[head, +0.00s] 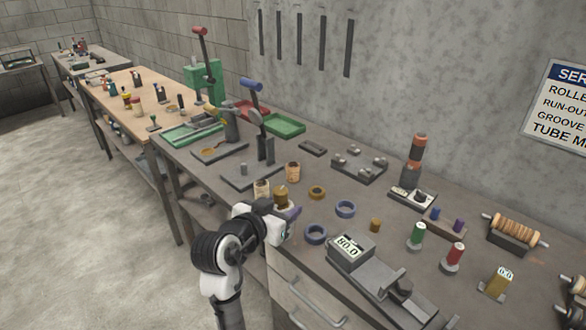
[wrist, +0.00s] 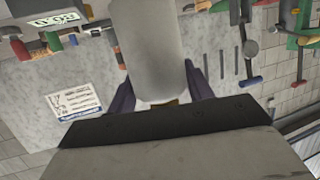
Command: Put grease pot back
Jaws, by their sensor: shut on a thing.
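My gripper (head: 288,210) is at the front edge of the near bench, in the lower middle of the head view. It is shut on a small brown-gold pot (head: 281,191), which I take to be the grease pot; it stands upright above the jaws. In the wrist view my dark fingers (wrist: 160,88) stand on both sides of a large pale grey rounded shape (wrist: 145,45), with a bit of yellow-brown below it. I cannot tell whether that grey shape is part of the pot. The pot's lower part is hidden by the gripper in the head view.
A cream pot (head: 262,189) and a tan pot (head: 293,171) stand close by. A lever press (head: 264,145) stands behind. Some bare bench lies between them.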

